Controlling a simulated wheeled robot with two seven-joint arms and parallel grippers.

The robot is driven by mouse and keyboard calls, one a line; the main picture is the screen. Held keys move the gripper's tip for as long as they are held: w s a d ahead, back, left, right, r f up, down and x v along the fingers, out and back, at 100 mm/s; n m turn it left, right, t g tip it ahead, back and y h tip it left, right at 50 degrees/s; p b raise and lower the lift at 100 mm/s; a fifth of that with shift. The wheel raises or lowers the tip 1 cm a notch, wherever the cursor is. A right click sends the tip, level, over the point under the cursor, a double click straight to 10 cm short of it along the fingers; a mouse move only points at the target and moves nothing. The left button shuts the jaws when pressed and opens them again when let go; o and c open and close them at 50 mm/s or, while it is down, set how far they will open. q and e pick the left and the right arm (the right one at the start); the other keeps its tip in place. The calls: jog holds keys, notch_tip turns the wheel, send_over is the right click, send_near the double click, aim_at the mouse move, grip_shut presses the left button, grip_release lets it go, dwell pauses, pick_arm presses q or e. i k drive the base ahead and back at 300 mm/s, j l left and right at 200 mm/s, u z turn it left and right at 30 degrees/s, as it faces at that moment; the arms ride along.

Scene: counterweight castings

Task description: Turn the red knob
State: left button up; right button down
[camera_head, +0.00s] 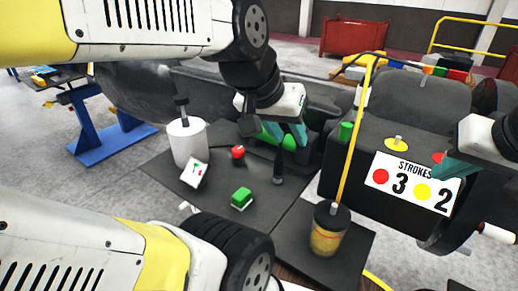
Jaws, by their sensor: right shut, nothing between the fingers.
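A red knob (439,157) shows on top of the dark block at the right, partly hidden by my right gripper. My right gripper (452,168) comes in from the right edge, shut and empty, with its teal fingers beside the red knob; I cannot tell whether they touch. A separate red round piece (238,152) stands on the dark table at centre left. My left gripper (288,137) points down over the table's back, its teal fingers apart. A green cylinder (265,138) shows behind them; nothing is clearly held.
A yellow knob (396,142) and a green knob (345,131) sit on the block. Its sign (411,182) reads STROKES, red 3, yellow 2. A white cylinder (187,147), green block (242,197) and yellow jar (326,238) stand on the table. A yellow pole (354,135) rises before the block.

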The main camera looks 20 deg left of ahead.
aim_at(238, 152)
jog(key=k+j, duration=0.1)
jog(key=j, duration=0.35)
jog(key=k+j+u, duration=0.15)
jog(key=j, duration=0.3)
jog(key=k+j, duration=0.1)
jog(key=j, duration=0.4)
jog(key=u, duration=0.05)
